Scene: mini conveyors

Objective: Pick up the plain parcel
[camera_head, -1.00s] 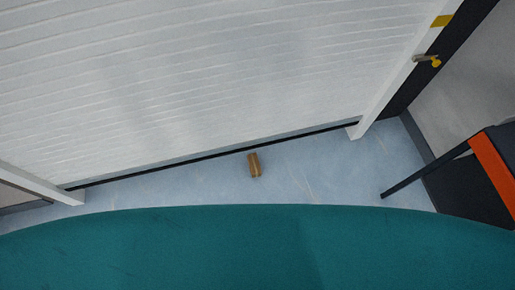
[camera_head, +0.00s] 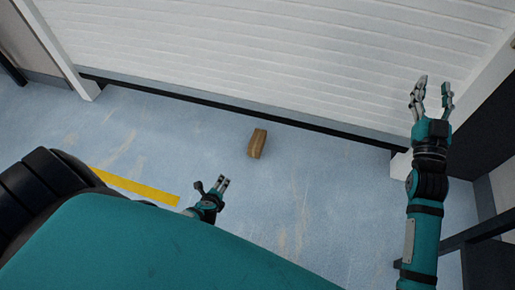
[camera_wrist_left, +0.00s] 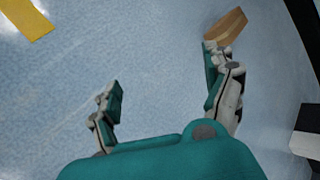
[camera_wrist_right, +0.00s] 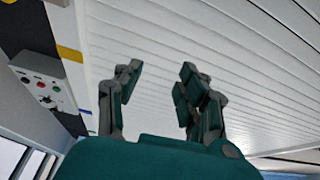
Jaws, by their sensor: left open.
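The plain parcel (camera_head: 257,143) is a small brown box lying on the blue floor in front of the white shutter. In the left wrist view the parcel (camera_wrist_left: 226,27) shows at the top right, just beyond the tip of the right-hand finger; I cannot tell whether they touch there. In the head view my left gripper (camera_head: 221,184) is low, to the lower left of the parcel and apart from it. It is open and empty. My right gripper (camera_head: 433,88) is raised at the right, in front of the shutter and far from the parcel. Its fingers are spread with nothing between them.
The white shutter (camera_head: 290,55) closes off the back, close behind the parcel. A yellow floor line (camera_head: 137,187) lies at the left. A dark frame (camera_head: 487,240) stands at the lower right. The floor around the parcel is clear.

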